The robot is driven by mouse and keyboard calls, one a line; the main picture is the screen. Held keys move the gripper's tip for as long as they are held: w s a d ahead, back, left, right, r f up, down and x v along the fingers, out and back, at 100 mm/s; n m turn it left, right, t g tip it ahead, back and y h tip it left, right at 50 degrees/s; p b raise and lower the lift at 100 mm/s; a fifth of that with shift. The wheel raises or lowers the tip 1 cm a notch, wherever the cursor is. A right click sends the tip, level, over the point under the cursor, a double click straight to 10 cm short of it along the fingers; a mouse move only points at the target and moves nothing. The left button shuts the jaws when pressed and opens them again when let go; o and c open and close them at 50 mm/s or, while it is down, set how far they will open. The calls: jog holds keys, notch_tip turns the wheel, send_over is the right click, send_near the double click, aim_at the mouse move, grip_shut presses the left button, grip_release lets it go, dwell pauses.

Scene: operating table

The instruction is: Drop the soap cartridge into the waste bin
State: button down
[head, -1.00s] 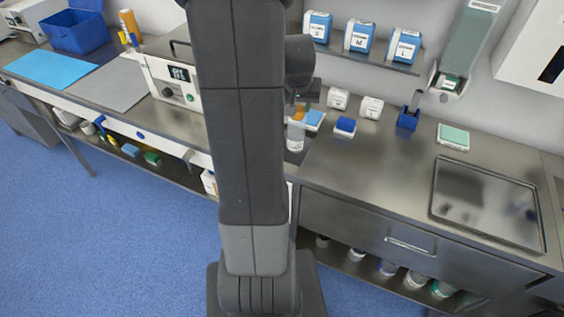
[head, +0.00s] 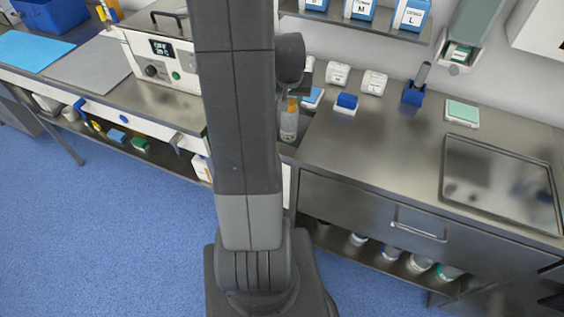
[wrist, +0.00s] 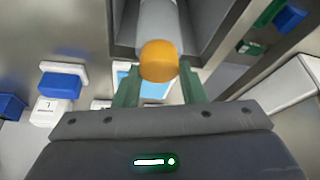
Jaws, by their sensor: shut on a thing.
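The soap cartridge is a pale bottle with an orange cap (wrist: 158,60) in the wrist view. My gripper (wrist: 160,78) has its two green fingers on either side of the cap, shut on the cartridge. The body reaches away from the gripper, over a dark grey open box-like rim (wrist: 122,25). I cannot tell whether this is the waste bin. In the head view the cartridge (head: 289,124) shows just right of my arm, over a gap between the benches. No clearly identifiable waste bin shows in the head view.
A steel counter with a tray (head: 500,180) lies at right. A blue holder (head: 414,93), small white boxes (head: 373,82) and a blue-topped box (head: 346,103) stand at its back. A white heated unit (head: 160,55) stands left. Blue floor is open at lower left.

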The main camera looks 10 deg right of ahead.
jog(key=shift+f, duration=0.8)
jog(key=c, duration=0.8)
grip_release()
jog(key=shift+c, duration=0.2)
jog(key=shift+r, duration=0.15)
jog(key=b+v, duration=0.1)
jog(key=v, duration=1.2)
jog(key=shift+r, duration=0.3)
jog(key=shift+f, duration=0.15)
